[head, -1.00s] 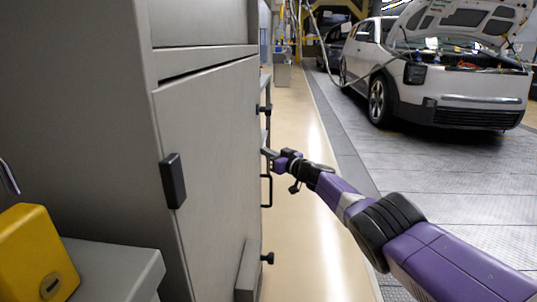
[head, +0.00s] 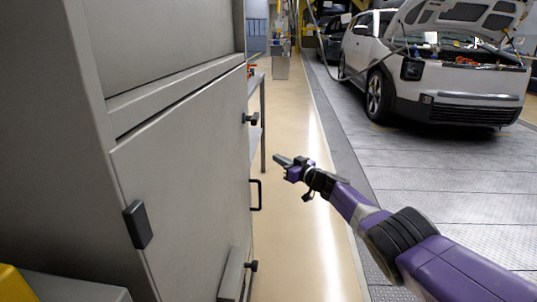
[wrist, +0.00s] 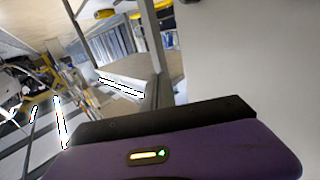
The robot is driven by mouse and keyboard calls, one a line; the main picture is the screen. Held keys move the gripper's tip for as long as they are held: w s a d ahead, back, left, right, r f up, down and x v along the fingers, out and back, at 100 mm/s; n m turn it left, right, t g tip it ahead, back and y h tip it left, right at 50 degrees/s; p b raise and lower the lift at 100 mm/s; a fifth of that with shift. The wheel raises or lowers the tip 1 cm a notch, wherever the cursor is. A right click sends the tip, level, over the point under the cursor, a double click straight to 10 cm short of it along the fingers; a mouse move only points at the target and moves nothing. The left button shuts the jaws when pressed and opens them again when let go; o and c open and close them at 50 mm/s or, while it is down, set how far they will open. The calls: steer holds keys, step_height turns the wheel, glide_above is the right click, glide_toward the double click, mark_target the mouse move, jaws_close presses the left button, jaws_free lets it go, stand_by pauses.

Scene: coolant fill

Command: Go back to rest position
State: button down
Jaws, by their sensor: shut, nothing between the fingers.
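My gripper (head: 280,160) is at the end of my purple and black arm, near the middle of the head view. It is shut and empty. It hangs in the air to the right of the grey cabinet (head: 185,160), apart from the black door handle (head: 257,195). In the wrist view the purple gripper body fills the bottom, and its fingers cannot be made out.
The cabinet door looks closed, with black latches (head: 251,119) along its right edge. A white car (head: 445,85) with its hood up stands at the back right. A metal-legged table (head: 262,125) is behind the cabinet. The beige floor strip (head: 300,240) is clear.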

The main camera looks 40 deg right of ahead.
steer(key=s+d, duration=0.3)
steer(key=shift+s+d+p, duration=0.25)
steer(key=shift+d+p, duration=0.15)
